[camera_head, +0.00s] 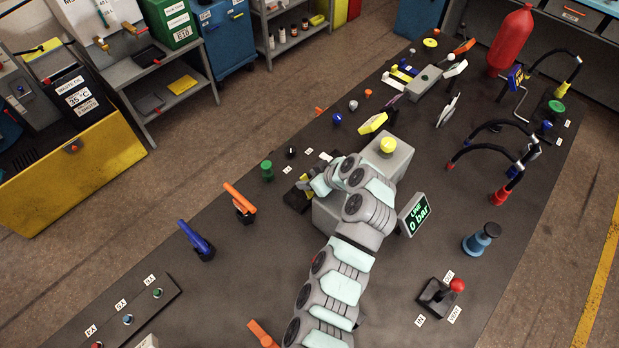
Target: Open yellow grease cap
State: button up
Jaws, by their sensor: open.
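A round yellow cap (388,145) sits on top of a grey block (397,162) just right of my arm's end. A second round yellow cap (430,43) is at the far end of the table; I cannot tell from labels which is the grease cap. My gripper (309,186) is at the left side of my bent arm, low over a dark base with a small yellow part (304,183). The gripper looks open, apart from both round caps. My arm hides part of the grey block and what is under the wrist; contact with the yellow part is unclear.
An orange lever (240,198), a blue lever (196,240) and a green knob (267,170) stand left. A tilted yellow piece (373,124) is behind the arm. A display (414,214) reads 0 bar. Black hoses (484,149) and a red bottle (511,41) are right.

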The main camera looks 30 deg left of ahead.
jog(key=v, duration=1)
jog(key=shift+w+a+p, duration=0.1)
jog(key=shift+p, duration=0.2)
jog(key=shift+d+r, duration=0.25)
jog(key=shift+d, duration=0.05)
